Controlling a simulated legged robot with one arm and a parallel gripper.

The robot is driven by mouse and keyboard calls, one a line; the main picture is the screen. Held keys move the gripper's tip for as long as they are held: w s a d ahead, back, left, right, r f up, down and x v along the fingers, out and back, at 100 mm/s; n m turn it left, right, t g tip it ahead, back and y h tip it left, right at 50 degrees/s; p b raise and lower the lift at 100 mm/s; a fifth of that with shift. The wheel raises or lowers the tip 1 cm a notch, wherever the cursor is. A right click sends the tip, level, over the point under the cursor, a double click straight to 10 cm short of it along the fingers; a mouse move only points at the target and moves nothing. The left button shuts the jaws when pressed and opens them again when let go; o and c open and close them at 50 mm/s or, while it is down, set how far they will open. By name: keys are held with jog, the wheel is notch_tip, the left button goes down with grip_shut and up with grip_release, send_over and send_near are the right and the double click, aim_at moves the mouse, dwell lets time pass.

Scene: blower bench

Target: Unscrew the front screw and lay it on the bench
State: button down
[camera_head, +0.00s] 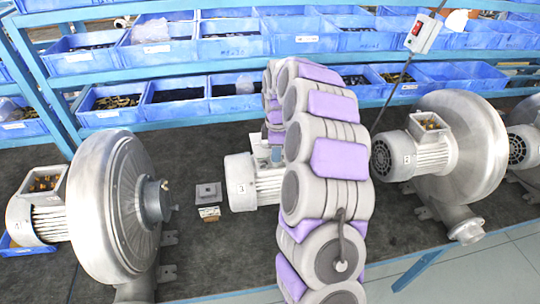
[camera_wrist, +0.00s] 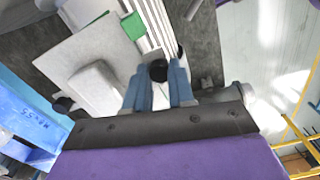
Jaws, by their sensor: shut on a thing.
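In the wrist view, my gripper (camera_wrist: 160,84) has its two blue-grey fingers on either side of a small dark round piece (camera_wrist: 158,69), which looks like the front screw. The fingers are shut on it. It lies against the pale ribbed motor housing (camera_wrist: 145,22); I cannot tell whether it is still threaded in. The dark bench (camera_head: 225,262) runs under the blowers.
A large blower (camera_head: 105,205) stands at the left and another (camera_head: 470,145) at the right. A small grey square piece (camera_head: 208,193) and a small box (camera_head: 209,213) lie left of motor 3. Blue bins (camera_head: 235,103) fill the shelves behind. The bench front-left of my arm is clear.

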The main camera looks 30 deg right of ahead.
jog(key=n+p, duration=0.1)
jog(key=n, duration=0.1)
jog(key=d+n+p, duration=0.1)
jog(key=n, duration=0.2)
jog(key=shift+r, duration=0.15)
jog(key=n+p, duration=0.1)
jog(key=n, duration=0.3)
jog(key=shift+n+p, duration=0.3)
jog(key=shift+p, duration=0.1)
